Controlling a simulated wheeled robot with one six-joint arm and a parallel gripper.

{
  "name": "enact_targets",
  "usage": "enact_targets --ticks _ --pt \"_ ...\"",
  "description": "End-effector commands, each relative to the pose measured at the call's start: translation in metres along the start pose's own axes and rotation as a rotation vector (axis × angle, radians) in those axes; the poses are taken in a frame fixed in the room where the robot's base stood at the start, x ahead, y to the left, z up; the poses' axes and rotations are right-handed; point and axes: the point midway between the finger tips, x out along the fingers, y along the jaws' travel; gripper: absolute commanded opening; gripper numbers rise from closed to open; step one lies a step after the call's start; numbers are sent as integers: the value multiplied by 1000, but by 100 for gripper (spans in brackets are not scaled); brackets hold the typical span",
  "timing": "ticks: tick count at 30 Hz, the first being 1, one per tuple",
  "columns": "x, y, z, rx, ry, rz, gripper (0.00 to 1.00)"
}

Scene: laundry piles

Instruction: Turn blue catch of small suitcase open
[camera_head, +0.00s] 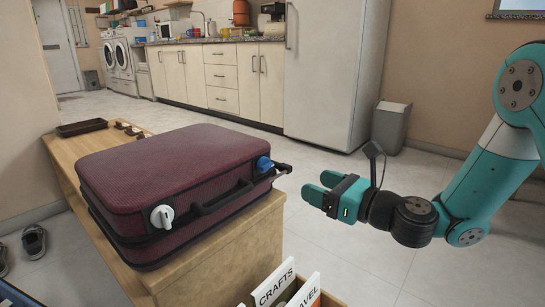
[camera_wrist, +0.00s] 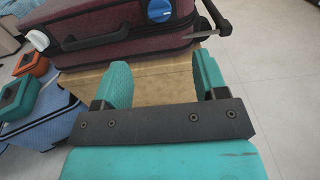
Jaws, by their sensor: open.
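A dark red small suitcase (camera_head: 180,185) lies flat on a wooden bench (camera_head: 240,240). Its blue catch (camera_head: 264,164) is on the front side near the right corner; a white catch (camera_head: 162,216) is near the left corner. A black handle (camera_head: 222,199) sits between them. In the wrist view the blue catch (camera_wrist: 159,10) is round, at the top edge. My gripper (camera_head: 318,188) is open and empty, right of the suitcase and apart from it. In the wrist view its two teal fingers (camera_wrist: 164,84) point towards the suitcase, below the blue catch.
A black bar (camera_head: 283,169) sticks out from the suitcase's right end, between it and my gripper. A box with labelled dividers (camera_head: 290,292) stands below in front. A brown tray (camera_head: 82,127) lies on the bench's far end.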

Motion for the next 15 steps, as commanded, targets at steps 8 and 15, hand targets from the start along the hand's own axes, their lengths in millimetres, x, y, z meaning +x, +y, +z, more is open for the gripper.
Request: enact_targets --ticks 8,15 --pt "34 1 7 1 2 3 66" --pt "75 3 2 -8 -4 5 66"
